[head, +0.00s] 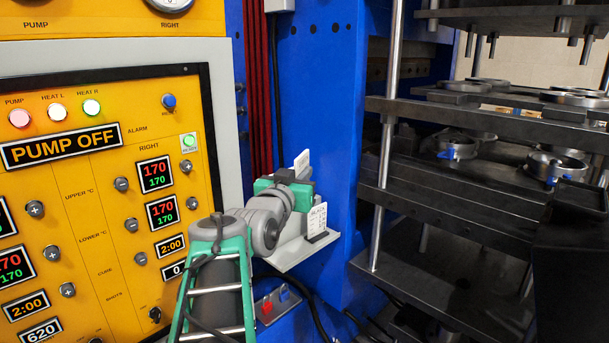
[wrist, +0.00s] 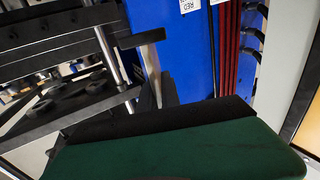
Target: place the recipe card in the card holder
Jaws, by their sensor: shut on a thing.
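My gripper (head: 308,180) is in front of the blue press column, above a light grey ledge. It is shut on a thin white piece (head: 302,162) that sticks up past the fingers and looks like the recipe card; its face is not readable. A white card with dark printing (head: 317,219) stands upright on the ledge (head: 298,250), just below my gripper. I cannot clearly make out the card holder behind the arm.
The yellow control panel (head: 95,190) is close on the left. The press plates (head: 470,115) with round moulds stand at the right. Red hoses (head: 258,90) run down behind the arm. A small box with red and blue buttons (head: 275,305) is below the ledge.

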